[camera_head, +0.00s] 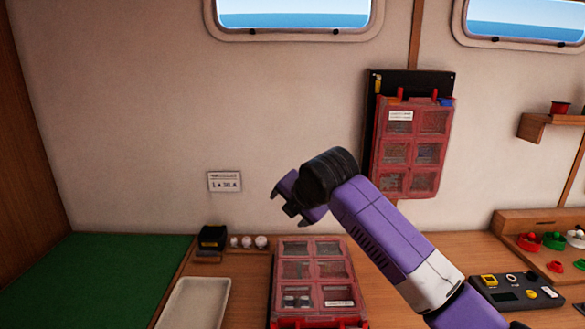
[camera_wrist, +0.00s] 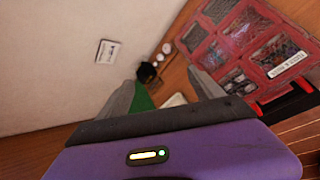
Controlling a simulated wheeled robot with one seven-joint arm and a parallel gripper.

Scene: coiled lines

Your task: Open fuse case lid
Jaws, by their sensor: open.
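A red case (camera_head: 315,268) with a clear, windowed lid lies on the wooden counter, below my gripper in the head view. Its lid looks shut, and a white label sits near its front edge. The case also shows at the upper right of the wrist view (camera_wrist: 232,52), with red and black parts along its near edge. A similar red case (camera_head: 412,148) hangs on a black wall panel; I cannot tell from labels which is the fuse case. My gripper (camera_head: 284,205) is open and empty, above the counter and apart from both cases; its fingers show in the wrist view (camera_wrist: 163,92).
A pale tray (camera_head: 195,303) and a green mat (camera_head: 95,275) lie left of the counter case. A small black box (camera_head: 212,238) and white round pieces stand behind the tray. A dark panel with coloured parts (camera_head: 515,290) lies at right. A card (camera_head: 224,182) is on the wall.

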